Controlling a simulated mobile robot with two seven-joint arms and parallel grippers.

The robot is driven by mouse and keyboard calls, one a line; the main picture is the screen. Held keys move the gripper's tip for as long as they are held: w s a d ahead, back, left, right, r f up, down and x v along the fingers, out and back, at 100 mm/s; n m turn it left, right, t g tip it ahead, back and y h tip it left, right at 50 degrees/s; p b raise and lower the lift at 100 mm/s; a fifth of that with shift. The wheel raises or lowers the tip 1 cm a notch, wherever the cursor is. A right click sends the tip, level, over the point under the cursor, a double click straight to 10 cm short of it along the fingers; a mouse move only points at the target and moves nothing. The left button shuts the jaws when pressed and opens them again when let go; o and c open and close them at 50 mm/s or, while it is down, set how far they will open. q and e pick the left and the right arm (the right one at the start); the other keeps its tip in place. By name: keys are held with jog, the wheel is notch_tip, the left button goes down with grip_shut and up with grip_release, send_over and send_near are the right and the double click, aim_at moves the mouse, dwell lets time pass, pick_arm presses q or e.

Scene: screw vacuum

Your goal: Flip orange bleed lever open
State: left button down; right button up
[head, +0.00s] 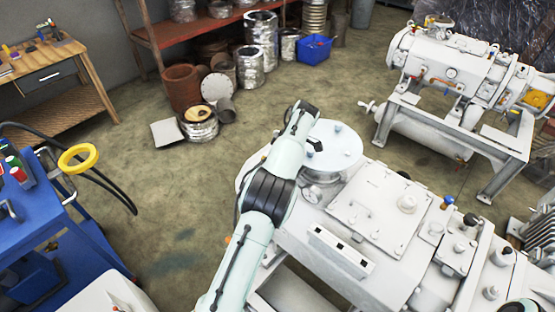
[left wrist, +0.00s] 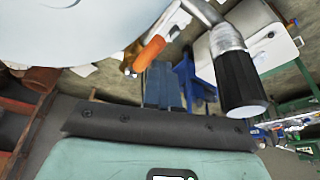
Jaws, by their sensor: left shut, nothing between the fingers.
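The orange bleed lever (left wrist: 151,52) shows in the left wrist view, beside a metal pipe under the rim of a large pale round body (left wrist: 70,25). My left gripper (left wrist: 163,84) appears as dark fingers close together just below the lever; nothing is held. The fingers look very near the lever, but I cannot tell whether they touch it. In the head view my left arm reaches over the white machine (head: 340,215) to its round lid (head: 335,155). The arm and lid hide the lever there. My right gripper is not in view.
A metal pipe fitting with a black cylindrical end (left wrist: 240,82) is close on the right in the wrist view. A blue cart (head: 75,255) stands left of the machine. A second white machine (head: 450,75) is at the back right. Floor between cart and machine is clear.

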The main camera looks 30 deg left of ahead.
pick_arm(q)
jog(key=shift+w+d+r, duration=0.2)
jog(key=shift+w, duration=0.1)
jog(key=v, duration=1.1)
jog(key=shift+s+r, duration=0.25)
jog(key=shift+r, duration=0.05)
